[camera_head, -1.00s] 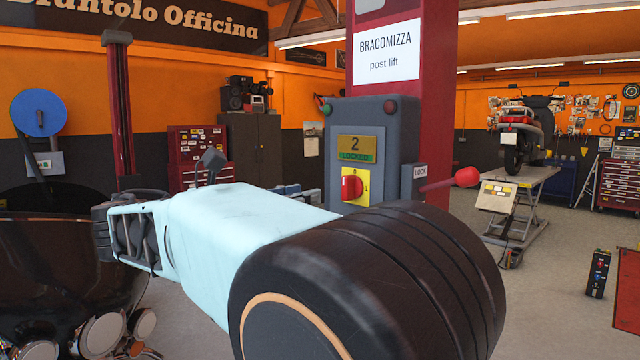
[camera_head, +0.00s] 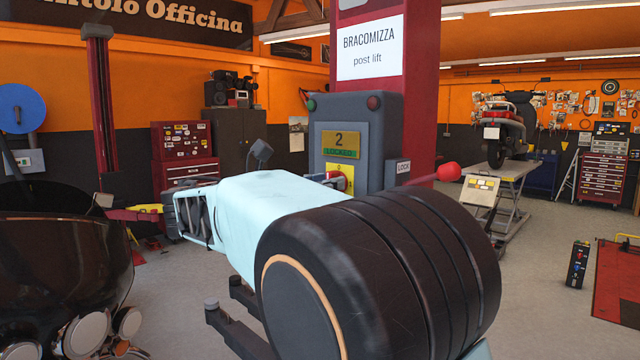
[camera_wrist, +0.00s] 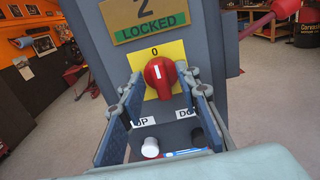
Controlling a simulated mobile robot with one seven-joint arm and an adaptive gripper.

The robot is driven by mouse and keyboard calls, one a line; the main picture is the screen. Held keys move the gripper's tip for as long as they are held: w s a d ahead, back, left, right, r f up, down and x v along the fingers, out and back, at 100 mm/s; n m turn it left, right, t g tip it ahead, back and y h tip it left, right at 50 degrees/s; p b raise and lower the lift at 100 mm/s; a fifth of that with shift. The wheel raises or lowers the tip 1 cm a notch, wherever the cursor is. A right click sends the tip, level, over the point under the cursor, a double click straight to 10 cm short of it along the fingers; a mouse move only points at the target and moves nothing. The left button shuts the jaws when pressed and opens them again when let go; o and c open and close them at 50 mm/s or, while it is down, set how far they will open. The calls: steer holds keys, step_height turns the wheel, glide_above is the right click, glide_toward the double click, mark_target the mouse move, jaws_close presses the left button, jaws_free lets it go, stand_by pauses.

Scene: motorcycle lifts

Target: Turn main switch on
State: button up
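The main switch is a red rotary knob (camera_wrist: 160,74) on a yellow plate (camera_wrist: 180,50) in the wrist view. Its white mark is upright, toward the 0 at the plate's top. Above it a display (camera_wrist: 158,28) reads 2 LOCKED; it also shows in the head view (camera_head: 340,145). My gripper (camera_wrist: 162,90) is open, with one finger at each side of the knob, the tips close to it. I cannot tell whether they touch it.
The grey control box (camera_head: 383,125) stands on a red lift post (camera_head: 422,70). A LOCK lever with a red ball (camera_head: 448,172) sticks out right of the box. UP and DO labels and a white button (camera_wrist: 150,148) lie below the knob.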

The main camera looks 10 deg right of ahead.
steer(key=shift+c, duration=0.4)
jaws_close()
steer(key=shift+m, duration=0.3)
steer(key=shift+s+d+f+m+b, duration=0.1)
steer(key=shift+m+b, duration=1.85)
steer(key=shift+m, duration=0.9)
steer(key=shift+s+f+m+b, duration=0.1)
steer(key=shift+f+m+b, duration=0.05)
steer(key=shift+m+b, duration=2.3)
steer(key=shift+d+f+m+b, duration=0.1)
steer(key=shift+m+b, duration=1.35)
steer(key=shift+m, duration=1.85)
